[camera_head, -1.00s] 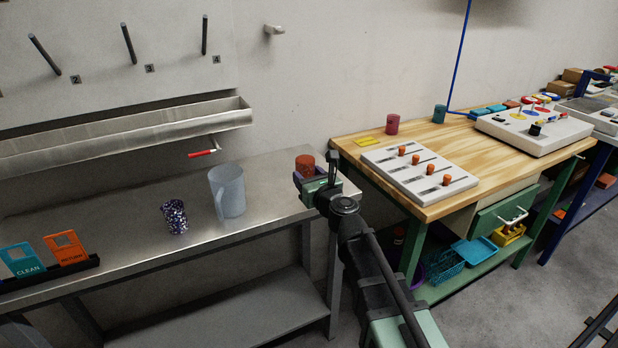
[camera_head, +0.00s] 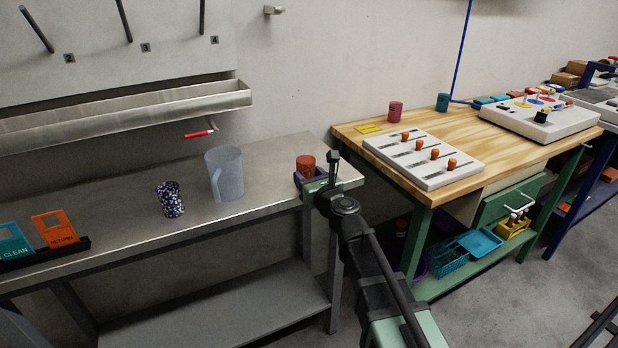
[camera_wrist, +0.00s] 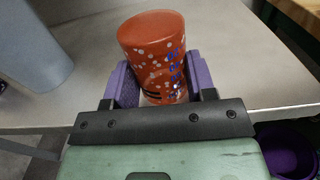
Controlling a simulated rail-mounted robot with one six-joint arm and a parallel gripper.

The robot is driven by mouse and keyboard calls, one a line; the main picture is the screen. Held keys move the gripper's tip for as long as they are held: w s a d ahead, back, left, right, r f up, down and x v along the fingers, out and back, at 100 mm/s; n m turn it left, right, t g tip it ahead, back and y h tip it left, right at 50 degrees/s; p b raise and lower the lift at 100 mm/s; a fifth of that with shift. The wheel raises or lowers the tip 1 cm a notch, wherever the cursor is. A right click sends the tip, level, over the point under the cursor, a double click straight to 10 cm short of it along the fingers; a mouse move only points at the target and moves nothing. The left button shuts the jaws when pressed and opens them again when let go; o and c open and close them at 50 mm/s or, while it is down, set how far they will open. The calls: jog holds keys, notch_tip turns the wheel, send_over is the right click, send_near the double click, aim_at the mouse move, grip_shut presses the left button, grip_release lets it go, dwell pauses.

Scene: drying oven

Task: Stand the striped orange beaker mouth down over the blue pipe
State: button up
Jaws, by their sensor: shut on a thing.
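An orange beaker (camera_head: 306,166) is held at the right end of the steel bench. In the head view my gripper (camera_head: 318,184) is at the bench's right end.
A translucent jug (camera_head: 226,175) and a dark speckled cup (camera_head: 170,200) stand on the steel bench (camera_head: 120,205). A metal trough (camera_head: 130,118) and numbered pegs (camera_head: 127,20) are on the wall above. A wooden workbench (camera_head: 455,135) with a switch panel stands to the right.

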jog(key=shift+f+b, duration=0.35)
jog(key=o, duration=1)
jog(key=shift+s, duration=0.1)
jog(key=v, duration=1)
jog(key=shift+s+d+r, duration=0.1)
jog(key=shift+s+d, duration=0.1)
jog(key=shift+s, duration=0.05)
